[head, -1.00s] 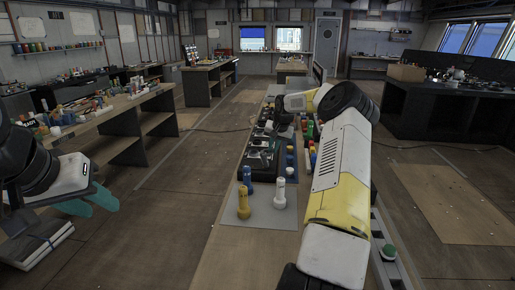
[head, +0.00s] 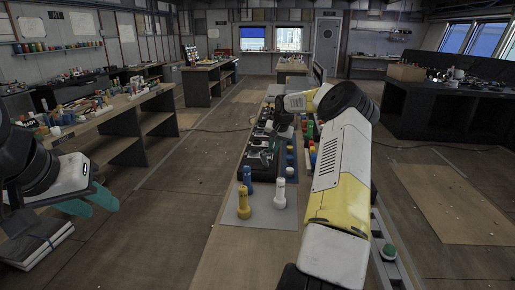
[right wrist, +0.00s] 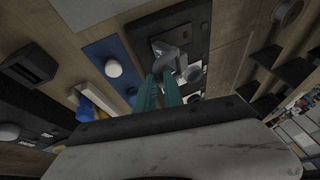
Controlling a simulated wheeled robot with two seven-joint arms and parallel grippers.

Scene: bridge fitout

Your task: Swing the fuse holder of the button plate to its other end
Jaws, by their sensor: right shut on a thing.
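In the right wrist view, a grey metal part (right wrist: 168,54), which looks like the fuse holder, stands on a dark plate (right wrist: 196,22), which I take for the button plate. The teal fingers of my right gripper (right wrist: 160,88) are closed on the part at their tips. How far the holder is swung I cannot tell. In the head view my right arm reaches over the bench and its fingertips are hidden. My left gripper (head: 91,203) has teal fingers that stand apart, empty, away from the bench at the lower left.
A side bench (head: 120,119) with bottles and tools stands left. The floor (head: 165,200) between is clear.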

